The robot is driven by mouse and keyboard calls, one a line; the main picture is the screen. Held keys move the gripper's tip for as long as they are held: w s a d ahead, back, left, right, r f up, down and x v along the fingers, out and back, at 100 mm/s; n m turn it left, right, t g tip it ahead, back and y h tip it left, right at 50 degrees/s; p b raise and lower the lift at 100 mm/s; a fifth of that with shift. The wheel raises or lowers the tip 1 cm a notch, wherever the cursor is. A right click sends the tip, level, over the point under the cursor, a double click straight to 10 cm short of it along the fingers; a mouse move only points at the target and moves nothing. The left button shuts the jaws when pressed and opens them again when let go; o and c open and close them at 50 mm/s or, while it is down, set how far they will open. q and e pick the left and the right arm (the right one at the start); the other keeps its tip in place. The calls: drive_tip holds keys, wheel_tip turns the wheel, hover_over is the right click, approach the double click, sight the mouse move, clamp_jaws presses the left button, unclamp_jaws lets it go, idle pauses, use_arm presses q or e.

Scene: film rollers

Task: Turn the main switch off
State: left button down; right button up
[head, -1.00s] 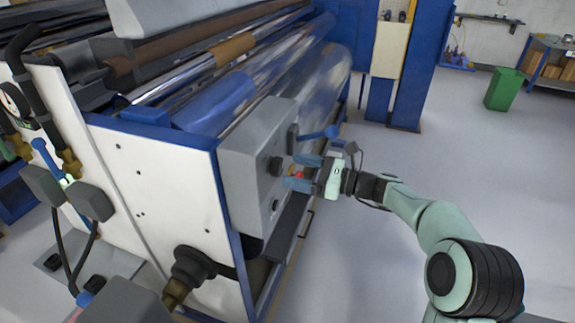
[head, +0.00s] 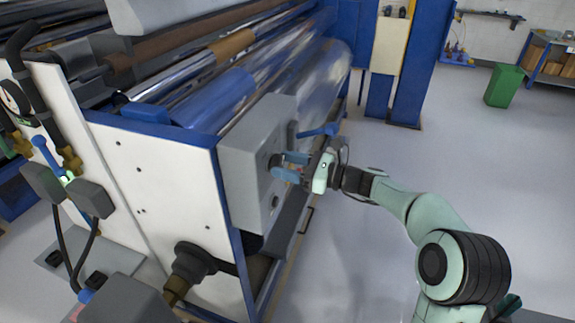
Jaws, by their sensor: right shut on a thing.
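The grey control box (head: 243,160) is fixed to the near end of the roller machine. Dark knobs sit on its right-hand face, which I see at a steep angle. My right gripper (head: 279,166) reaches the box from the right, its blue fingers at the upper dark switch knob (head: 273,161). The fingers are shut on this knob and hide most of it, so I cannot tell its setting. A lower dark knob (head: 275,202) is free below the fingers. My left gripper is not in view.
A rail with a handle (head: 308,218) runs below the box. The grey floor (head: 365,265) to the right is clear. A green bin (head: 502,87) stands far off.

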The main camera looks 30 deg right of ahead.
drive_tip(key=shift+f+n+b, duration=0.1)
drive_tip(key=shift+n+b, duration=0.2)
drive_tip(key=n+b, duration=1)
drive_tip(key=shift+s+a+f, duration=0.1)
drive_tip(key=shift+a, duration=0.05)
use_arm(q)
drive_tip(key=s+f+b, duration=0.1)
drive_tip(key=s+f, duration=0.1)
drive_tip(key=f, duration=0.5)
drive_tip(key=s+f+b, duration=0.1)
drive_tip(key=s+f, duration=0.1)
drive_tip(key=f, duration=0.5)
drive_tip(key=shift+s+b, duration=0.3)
drive_tip(key=shift+b, duration=0.1)
use_arm(e)
drive_tip(key=shift+n, duration=1.6)
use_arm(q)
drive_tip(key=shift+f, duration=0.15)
use_arm(e)
drive_tip(key=o, duration=1.1)
drive_tip(key=shift+c, duration=0.2)
drive_tip(key=shift+s, duration=0.1)
